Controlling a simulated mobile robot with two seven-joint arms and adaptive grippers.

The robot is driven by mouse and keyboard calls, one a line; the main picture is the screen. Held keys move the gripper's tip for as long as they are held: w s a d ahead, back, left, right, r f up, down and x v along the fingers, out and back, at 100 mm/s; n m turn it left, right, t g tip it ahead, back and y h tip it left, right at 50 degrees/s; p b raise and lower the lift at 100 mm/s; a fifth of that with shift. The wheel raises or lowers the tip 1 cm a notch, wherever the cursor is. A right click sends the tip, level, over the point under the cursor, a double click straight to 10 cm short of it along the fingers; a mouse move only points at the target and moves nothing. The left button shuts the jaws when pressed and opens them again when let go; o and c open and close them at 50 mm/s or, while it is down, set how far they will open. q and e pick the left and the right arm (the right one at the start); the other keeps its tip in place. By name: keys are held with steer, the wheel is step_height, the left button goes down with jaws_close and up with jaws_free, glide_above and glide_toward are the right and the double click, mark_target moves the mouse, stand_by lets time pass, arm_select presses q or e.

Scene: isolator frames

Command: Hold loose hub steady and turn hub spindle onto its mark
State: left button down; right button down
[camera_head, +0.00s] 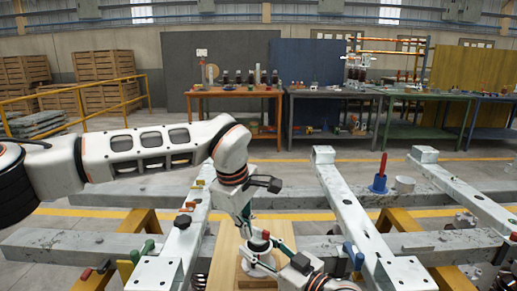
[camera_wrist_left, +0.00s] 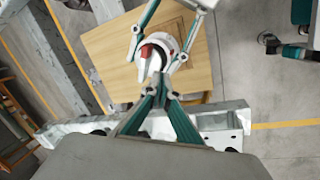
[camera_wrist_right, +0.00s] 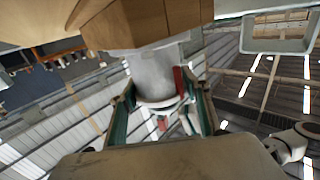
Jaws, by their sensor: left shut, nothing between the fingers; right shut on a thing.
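The loose hub (camera_head: 258,262) is a pale round body with a red-topped spindle (camera_head: 266,235), standing on a wooden board (camera_head: 226,255). The hub also shows in the left wrist view (camera_wrist_left: 158,40), and its grey cylinder fills the middle of the right wrist view (camera_wrist_right: 156,75). My right gripper (camera_wrist_right: 158,103) is shut around the hub, a green finger on either side. My left gripper (camera_wrist_left: 159,82) is shut and empty, its tips close beside the hub; contact with the spindle cannot be told. The mark cannot be made out.
White steel beams (camera_head: 345,205) flank the board on both sides. A blue holder with a red pin (camera_head: 379,180) and a white ring (camera_head: 404,184) stand on a grey beam at the right. Workbenches (camera_head: 237,100) stand well behind.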

arm_select(q)
steer(key=w+v, duration=0.1)
steer(key=v, duration=0.5)
stand_by(0.7)
steer(key=shift+s+d+r, duration=0.1)
steer(key=shift+s, duration=0.1)
step_height(320, 180, down, 6)
steer(key=s+d, duration=0.2)
steer(key=shift+d, duration=0.4)
stand_by(0.4)
steer(key=shift+w, duration=0.65)
stand_by(0.9)
